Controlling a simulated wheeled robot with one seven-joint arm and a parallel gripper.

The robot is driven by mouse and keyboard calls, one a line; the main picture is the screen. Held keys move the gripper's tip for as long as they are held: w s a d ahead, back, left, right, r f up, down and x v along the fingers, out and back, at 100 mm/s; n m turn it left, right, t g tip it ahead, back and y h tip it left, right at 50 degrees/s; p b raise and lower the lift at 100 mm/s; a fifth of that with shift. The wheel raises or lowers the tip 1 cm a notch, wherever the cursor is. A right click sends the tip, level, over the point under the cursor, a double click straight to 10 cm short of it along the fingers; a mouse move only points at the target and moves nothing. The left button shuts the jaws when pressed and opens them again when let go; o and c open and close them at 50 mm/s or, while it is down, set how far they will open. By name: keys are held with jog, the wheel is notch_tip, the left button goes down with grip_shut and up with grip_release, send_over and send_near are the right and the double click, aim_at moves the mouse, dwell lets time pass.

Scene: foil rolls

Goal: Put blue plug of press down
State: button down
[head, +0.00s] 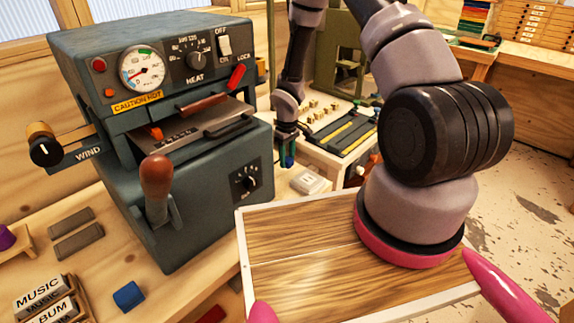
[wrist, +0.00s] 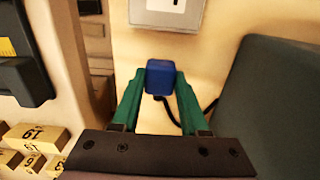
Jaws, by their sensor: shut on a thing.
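My gripper (head: 287,152) is in the gap between the dark grey press (head: 215,165) and the work table at the centre of the head view. In the wrist view its green fingertips (wrist: 160,84) are shut on the blue plug (wrist: 161,76), one on each side. A black cable (wrist: 170,113) shows behind the plug. A pale plate with a dark slot (wrist: 168,12) lies just beyond the plug in the wrist view. I cannot tell the plug's height above the bench.
The press is close beside my gripper, with a lever (head: 156,185) in front. A table with small wooden type blocks (head: 318,110) stands on the other side.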

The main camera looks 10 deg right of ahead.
aim_at(288, 166)
jog(key=shift+f, duration=1.35)
jog(key=shift+f, duration=0.1)
jog(key=shift+f, duration=0.5)
jog(key=shift+c, duration=2.1)
grip_release()
jog(key=shift+r, duration=0.1)
notch_tip(288, 166, up, 13)
jog(key=shift+r, duration=0.1)
